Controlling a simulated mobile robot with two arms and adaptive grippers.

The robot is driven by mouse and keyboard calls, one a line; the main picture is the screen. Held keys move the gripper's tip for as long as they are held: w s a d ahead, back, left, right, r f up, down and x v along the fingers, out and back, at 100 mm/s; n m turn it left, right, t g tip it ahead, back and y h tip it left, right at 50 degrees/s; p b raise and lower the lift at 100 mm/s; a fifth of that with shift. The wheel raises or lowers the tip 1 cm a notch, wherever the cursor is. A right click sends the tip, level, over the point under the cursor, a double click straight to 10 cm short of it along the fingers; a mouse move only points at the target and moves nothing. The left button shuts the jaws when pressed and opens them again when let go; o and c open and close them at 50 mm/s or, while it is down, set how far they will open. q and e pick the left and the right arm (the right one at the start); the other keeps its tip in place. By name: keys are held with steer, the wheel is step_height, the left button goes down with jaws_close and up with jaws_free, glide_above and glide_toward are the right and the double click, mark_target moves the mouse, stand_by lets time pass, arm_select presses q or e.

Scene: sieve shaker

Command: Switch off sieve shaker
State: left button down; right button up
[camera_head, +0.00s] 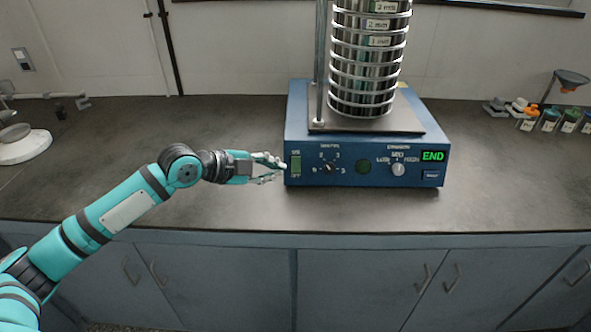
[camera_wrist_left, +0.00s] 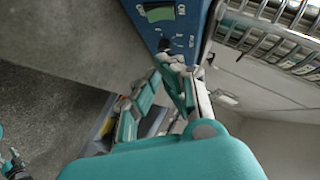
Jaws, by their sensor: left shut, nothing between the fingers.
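The sieve shaker (camera_head: 436,115) is a blue box on the dark bench with a stack of metal sieves (camera_head: 366,60) on top. Its front has a green on/off switch (camera_head: 296,165) at the left end, two knobs, a round dark green button and a lit display (camera_head: 433,156) reading END. My left gripper (camera_head: 280,168) is shut and empty, its fingertips just left of the switch. I cannot tell if they touch the shaker. In the left wrist view the fingers (camera_wrist_left: 172,62) point at the blue panel near the switch (camera_wrist_left: 159,14).
Several small jars (camera_head: 548,120) and a funnel on a stand (camera_head: 572,78) are at the bench's right end. A white device (camera_head: 20,143) stands at the far left. The bench (camera_head: 180,210) around my left forearm is clear, and its front edge runs above grey cabinets.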

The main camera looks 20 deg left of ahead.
mark_target(296, 165)
arm_select(q)
steer(key=x, duration=0.3)
steer(key=a+x, duration=0.1)
steer(key=x, duration=0.2)
steer(key=f+x, duration=0.1)
steer(key=x, duration=0.2)
steer(key=shift+w+a+p, duration=0.2)
steer(key=shift+w+p, duration=0.15)
steer(key=shift+w, duration=0.05)
steer(key=shift+w+a+f, duration=0.15)
steer(key=shift+w+f, duration=0.3)
steer(key=shift+w, duration=0.05)
